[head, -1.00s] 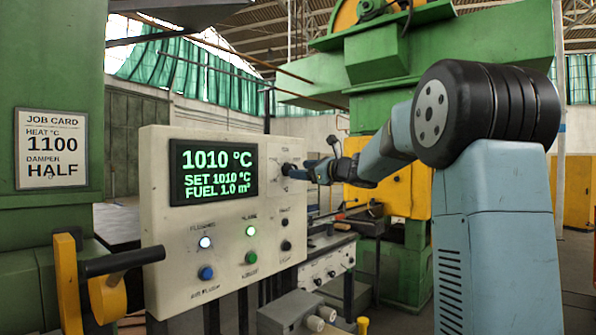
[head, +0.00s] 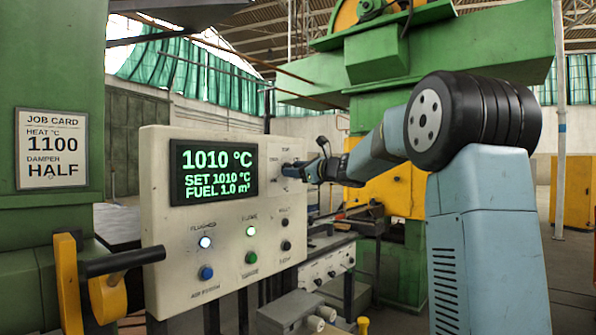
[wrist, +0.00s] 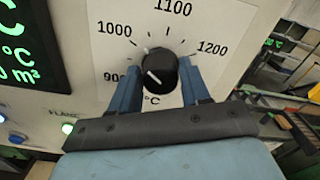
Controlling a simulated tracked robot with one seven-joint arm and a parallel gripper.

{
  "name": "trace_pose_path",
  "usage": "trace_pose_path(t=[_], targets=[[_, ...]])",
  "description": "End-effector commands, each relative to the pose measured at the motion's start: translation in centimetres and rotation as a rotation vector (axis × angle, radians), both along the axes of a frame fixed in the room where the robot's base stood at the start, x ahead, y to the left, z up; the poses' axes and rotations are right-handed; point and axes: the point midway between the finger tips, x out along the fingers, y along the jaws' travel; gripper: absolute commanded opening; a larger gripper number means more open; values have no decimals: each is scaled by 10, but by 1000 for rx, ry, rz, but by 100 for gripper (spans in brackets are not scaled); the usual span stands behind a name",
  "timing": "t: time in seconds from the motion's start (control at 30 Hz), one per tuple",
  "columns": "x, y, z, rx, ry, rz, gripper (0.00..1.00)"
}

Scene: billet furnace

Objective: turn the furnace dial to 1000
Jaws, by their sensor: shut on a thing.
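The furnace dial (wrist: 161,66) is a black round knob with a white line, on a pale plate with a printed scale. In the wrist view 1000 is at upper left, 1100 at top and 1200 at right. My gripper (wrist: 160,82) has one blue finger on each side of the dial and is shut on it. In the head view the dial (head: 288,170) is partly hidden by my gripper (head: 303,171). The display (head: 214,171) reads 1010 °C, SET 1010 °C, FUEL 1.0 m³.
The cream panel (head: 160,260) also carries lit lamps and blue, green and black buttons below the display. A job card (head: 52,149) at left reads HEAT 1100, DAMPER HALF. A black-handled lever (head: 122,262) stands at front left. Green and yellow machinery is behind.

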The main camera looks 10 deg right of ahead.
Motion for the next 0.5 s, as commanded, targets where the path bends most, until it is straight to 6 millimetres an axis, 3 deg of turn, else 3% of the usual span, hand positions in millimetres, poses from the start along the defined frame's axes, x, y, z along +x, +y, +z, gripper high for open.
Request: trace_pose_path(t=[0.23,0.5], targets=[[0,-1,0,0,-1,-2,16],[0,0,1,-80,-58,-1,16]])
